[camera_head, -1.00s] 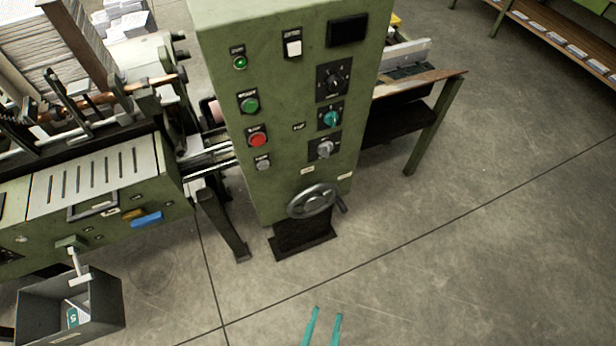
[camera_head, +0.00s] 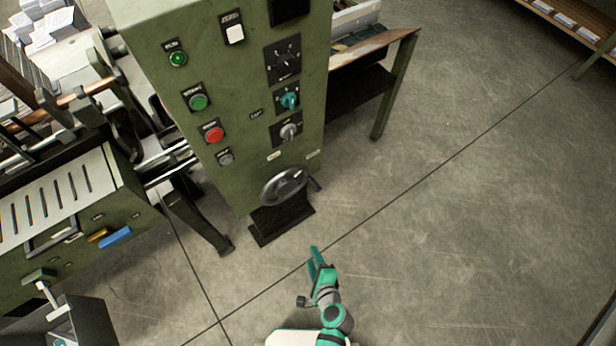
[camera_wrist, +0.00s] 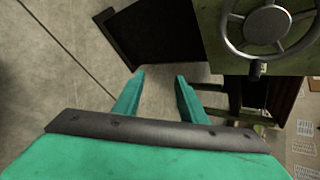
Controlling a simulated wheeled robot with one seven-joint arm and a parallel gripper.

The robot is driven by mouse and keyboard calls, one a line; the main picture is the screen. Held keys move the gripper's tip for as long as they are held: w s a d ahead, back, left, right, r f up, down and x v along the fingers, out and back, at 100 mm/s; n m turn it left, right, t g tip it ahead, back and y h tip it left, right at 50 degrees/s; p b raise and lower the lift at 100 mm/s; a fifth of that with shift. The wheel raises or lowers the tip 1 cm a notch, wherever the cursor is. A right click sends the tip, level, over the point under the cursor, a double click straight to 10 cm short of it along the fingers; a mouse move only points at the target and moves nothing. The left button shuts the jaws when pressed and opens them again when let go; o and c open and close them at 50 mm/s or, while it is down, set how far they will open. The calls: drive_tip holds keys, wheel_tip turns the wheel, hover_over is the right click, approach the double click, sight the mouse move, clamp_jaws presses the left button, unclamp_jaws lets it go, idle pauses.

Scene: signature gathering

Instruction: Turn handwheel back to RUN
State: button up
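The grey handwheel (camera_head: 284,187) sits low on the front of the green control cabinet (camera_head: 222,120), between two small pale labels above it. In the wrist view the handwheel (camera_wrist: 267,25) is at the top right, with spokes, a round hub and a dark handle knob at its rim. My teal gripper (camera_head: 315,259) is in front of and below the wheel, apart from it. In the wrist view my gripper (camera_wrist: 160,75) has its two fingers spread with nothing between them. The label wording is too small to read.
Buttons and knobs, including a red button (camera_head: 213,133), cover the cabinet front above the wheel. A dark foot plate (camera_head: 283,222) stands below it. A grey bin (camera_head: 75,318) is at lower left. The concrete floor to the right is clear.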

drive_tip(key=w+r+m+t+y, duration=0.2)
drive_tip(key=w+m+y, duration=0.3)
drive_tip(key=w, duration=0.5)
drive_tip(key=m+t+y, duration=0.2)
drive_tip(key=m+t, duration=0.1)
drive_tip(key=m, duration=0.2)
approach(310, 179)
drive_tip(key=w, duration=0.1)
drive_tip(key=x, duration=0.3)
drive_tip(key=f+x, duration=0.1)
drive_tip(key=x, duration=0.6)
drive_tip(key=shift+w+a+f, duration=0.15)
drive_tip(key=shift+a, duration=0.15)
drive_tip(key=shift+d, duration=0.15)
clamp_jaws()
